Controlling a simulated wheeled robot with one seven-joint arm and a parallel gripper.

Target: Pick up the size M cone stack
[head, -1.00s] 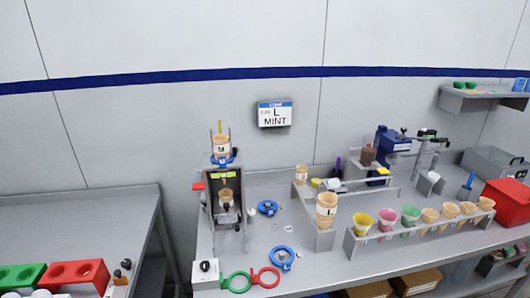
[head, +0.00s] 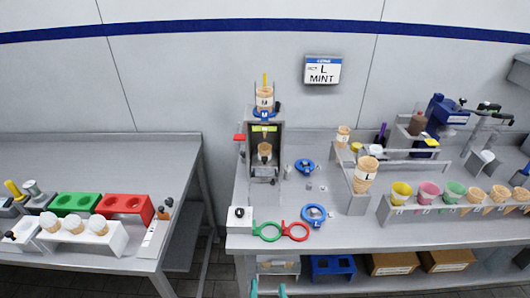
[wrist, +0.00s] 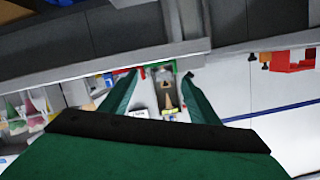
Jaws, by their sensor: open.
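A tan cone stack marked M (head: 264,101) stands upright at the top of the grey dispenser (head: 248,160), above a blue ring with an M. A single cone (head: 265,151) sits lower inside the dispenser. My gripper (head: 268,289) shows only as two green fingertips at the bottom edge of the head view, well in front of and below the bench top. In the wrist view, my gripper (wrist: 160,74) is open and empty, with the dispenser (wrist: 166,92) far off between its fingers. The M stack is too small to make out there.
A larger cone stack (head: 366,174) and a smaller one (head: 343,136) stand right of the dispenser. A rack of coloured and plain cones (head: 420,212) is farther right. Green (head: 267,231) and red rings jut near the bench's front edge. A gap separates the left table (head: 110,155).

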